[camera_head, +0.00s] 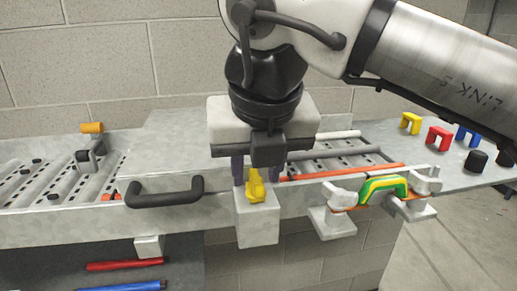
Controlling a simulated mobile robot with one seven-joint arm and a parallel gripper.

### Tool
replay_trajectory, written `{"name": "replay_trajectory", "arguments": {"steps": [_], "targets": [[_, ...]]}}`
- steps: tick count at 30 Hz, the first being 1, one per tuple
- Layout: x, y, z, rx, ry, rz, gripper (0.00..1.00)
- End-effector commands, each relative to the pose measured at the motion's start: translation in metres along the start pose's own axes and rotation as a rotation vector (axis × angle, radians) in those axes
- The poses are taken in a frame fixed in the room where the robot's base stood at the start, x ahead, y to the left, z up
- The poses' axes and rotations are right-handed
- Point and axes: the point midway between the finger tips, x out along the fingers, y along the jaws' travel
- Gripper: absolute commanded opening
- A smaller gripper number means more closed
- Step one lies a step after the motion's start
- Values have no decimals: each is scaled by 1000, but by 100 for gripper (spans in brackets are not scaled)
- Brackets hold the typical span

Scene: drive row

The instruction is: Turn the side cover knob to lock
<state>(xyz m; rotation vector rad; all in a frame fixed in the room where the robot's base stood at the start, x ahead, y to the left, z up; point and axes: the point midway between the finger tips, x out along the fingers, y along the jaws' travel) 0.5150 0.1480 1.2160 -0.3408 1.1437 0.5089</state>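A yellow knob (256,189) sits on a pale grey block (258,223) on the front side of the grey row. My gripper (256,174) points down over this block. Its two dark purple fingers stand apart, one to the left and one to the right of the knob's top. I see no clear contact between the fingers and the knob. The fingertips are partly hidden by the gripper body and the knob.
A black handle (165,193) is on the cover just left of the block. A green, yellow and orange arched part (383,189) is at right between grey brackets. Red and blue bars (122,265) are below left. Coloured blocks (438,138) are at the far right.

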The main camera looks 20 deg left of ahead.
Motion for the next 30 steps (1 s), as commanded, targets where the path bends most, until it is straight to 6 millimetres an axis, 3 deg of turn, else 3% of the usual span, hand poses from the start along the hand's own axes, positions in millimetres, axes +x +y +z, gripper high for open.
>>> {"name": "replay_trajectory", "arguments": {"steps": [5, 18, 24, 30], "targets": [[-22, 1, 1, 0, -3, 3, 34], [-119, 0, 2, -2, -1, 3, 34], [-135, 0, 1, 1, -1, 2, 34], [-136, 0, 0, 1, 0, 0, 34]]}}
